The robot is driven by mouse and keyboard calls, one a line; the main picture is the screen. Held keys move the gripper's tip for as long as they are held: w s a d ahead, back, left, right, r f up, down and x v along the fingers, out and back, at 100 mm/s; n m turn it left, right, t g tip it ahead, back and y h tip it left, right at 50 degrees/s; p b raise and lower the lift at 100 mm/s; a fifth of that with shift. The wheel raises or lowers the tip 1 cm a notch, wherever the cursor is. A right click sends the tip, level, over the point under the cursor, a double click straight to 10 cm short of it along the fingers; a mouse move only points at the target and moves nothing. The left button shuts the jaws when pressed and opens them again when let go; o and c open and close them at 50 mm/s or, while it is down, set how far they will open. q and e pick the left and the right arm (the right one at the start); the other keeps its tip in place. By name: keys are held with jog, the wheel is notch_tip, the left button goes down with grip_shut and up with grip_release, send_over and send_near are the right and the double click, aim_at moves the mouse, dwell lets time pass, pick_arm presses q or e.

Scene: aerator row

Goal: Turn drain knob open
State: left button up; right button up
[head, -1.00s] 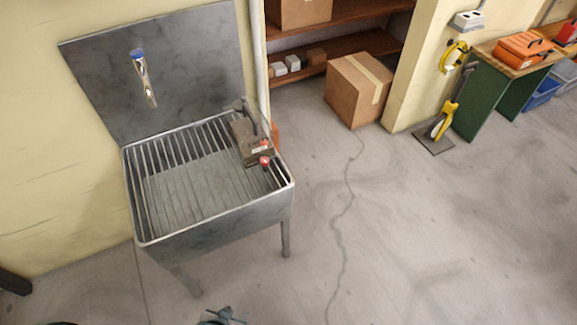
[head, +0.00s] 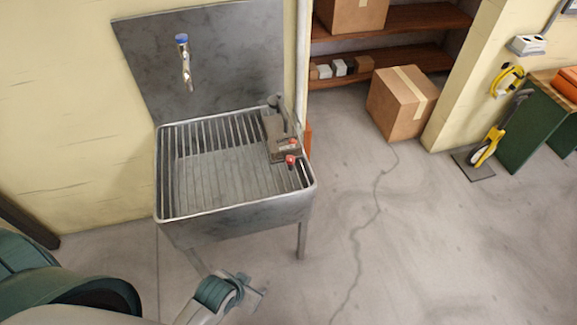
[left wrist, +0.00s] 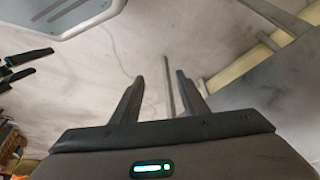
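A grey metal sink (head: 236,212) with a slatted top stands against the wall in the head view. A grey box-like fitting (head: 275,135) sits at its right side with two red knobs, an upper one (head: 293,141) and a lower one (head: 290,160). I cannot tell which one is the drain knob, or its setting. My left gripper (head: 253,293) is low in front of the sink, apart from the knobs. In the left wrist view its two fingers (left wrist: 160,76) are apart with nothing between them. Black fingers, seemingly my right gripper's (left wrist: 22,65), show apart at the left edge.
A tap with a blue top (head: 184,62) is on the backboard above the sink. A cardboard box (head: 402,102) stands on the floor by brown shelves (head: 425,60). The floor right of the sink is clear.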

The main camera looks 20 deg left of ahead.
pick_arm(q)
jog(key=w+d+r+m+t+h, duration=0.35)
jog(key=d+r, duration=0.25)
jog(key=r, duration=0.2)
jog(key=w+d+r+m+t+h, duration=0.25)
jog(key=w+d+r+h, duration=0.25)
jog(key=r, duration=0.3)
jog(key=w+a+n+t+y, duration=0.3)
jog(key=w+a+t, duration=0.1)
jog(key=a, duration=0.3)
jog(key=w+a+n+t+y, duration=0.3)
jog(key=a, duration=0.5)
send_near(288, 162)
jog(key=w, duration=0.3)
jog(key=w+d, duration=0.1)
jog(key=w, duration=0.3)
jog(key=shift+w+d+f+b, duration=0.1)
jog(key=shift+d+b, duration=0.15)
jog(key=shift+b, duration=0.1)
jog(key=shift+w+d, duration=0.1)
jog(key=shift+w, duration=0.5)
pick_arm(e)
jog(key=shift+s+f+g, duration=0.1)
jog(key=shift+s+g, duration=0.2)
jog(key=shift+s, duration=0.05)
